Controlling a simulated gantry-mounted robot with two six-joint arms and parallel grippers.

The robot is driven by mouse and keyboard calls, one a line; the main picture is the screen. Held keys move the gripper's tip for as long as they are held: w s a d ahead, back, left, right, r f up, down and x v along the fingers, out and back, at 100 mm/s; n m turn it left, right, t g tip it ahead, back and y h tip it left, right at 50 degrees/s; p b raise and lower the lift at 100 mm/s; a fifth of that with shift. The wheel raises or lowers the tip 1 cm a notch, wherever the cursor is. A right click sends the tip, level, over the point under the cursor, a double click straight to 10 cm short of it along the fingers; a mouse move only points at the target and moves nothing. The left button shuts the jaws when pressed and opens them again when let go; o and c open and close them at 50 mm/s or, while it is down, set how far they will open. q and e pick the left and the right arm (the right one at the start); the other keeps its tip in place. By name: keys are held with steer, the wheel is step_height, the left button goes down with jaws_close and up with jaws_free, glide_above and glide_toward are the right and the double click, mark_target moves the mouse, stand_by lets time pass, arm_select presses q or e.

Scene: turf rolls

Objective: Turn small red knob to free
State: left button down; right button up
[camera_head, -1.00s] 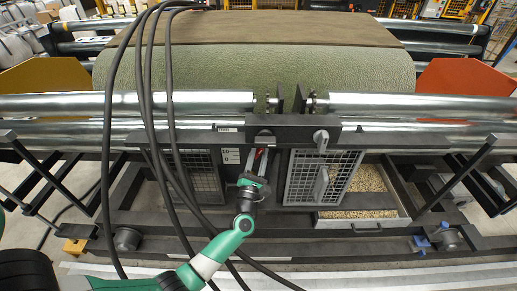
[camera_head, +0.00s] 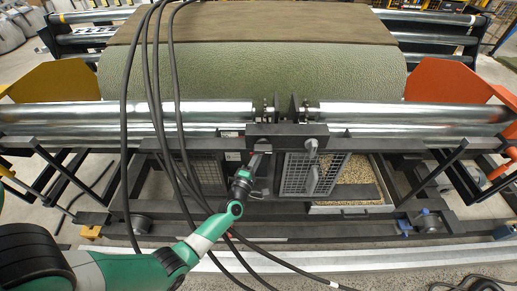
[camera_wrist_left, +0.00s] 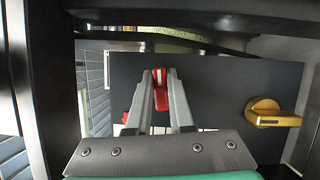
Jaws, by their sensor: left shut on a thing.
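The small red knob (camera_wrist_left: 161,98) shows in the left wrist view between the two grey fingers of my left gripper (camera_wrist_left: 160,76), in front of a dark panel. The fingers are shut on it, and they hide its sides. In the head view my left gripper (camera_head: 254,162) reaches up to the machine's middle, just left of the mesh door. There the knob is too small and covered to make out. Any marking for the free position cannot be read. My right gripper is not in view.
A yellow knob (camera_wrist_left: 272,113) sits on the same panel to the right. A dark frame bar crosses above the gripper. In the head view, black cables (camera_head: 163,110) hang left of my gripper, and a mesh door (camera_head: 311,174) stands to its right. Steel rollers (camera_head: 400,117) lie above.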

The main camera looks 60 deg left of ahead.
arm_select(q)
steer(key=shift+f+m+p, duration=0.1)
steer(key=shift+m+p, duration=0.6)
steer(key=shift+p, duration=0.1)
steer(key=shift+g+h, duration=0.3)
steer(key=c, duration=0.8)
jaws_free()
steer(key=p+v, duration=0.3)
steer(key=v, duration=0.8)
steer(key=shift+s+d, duration=0.2)
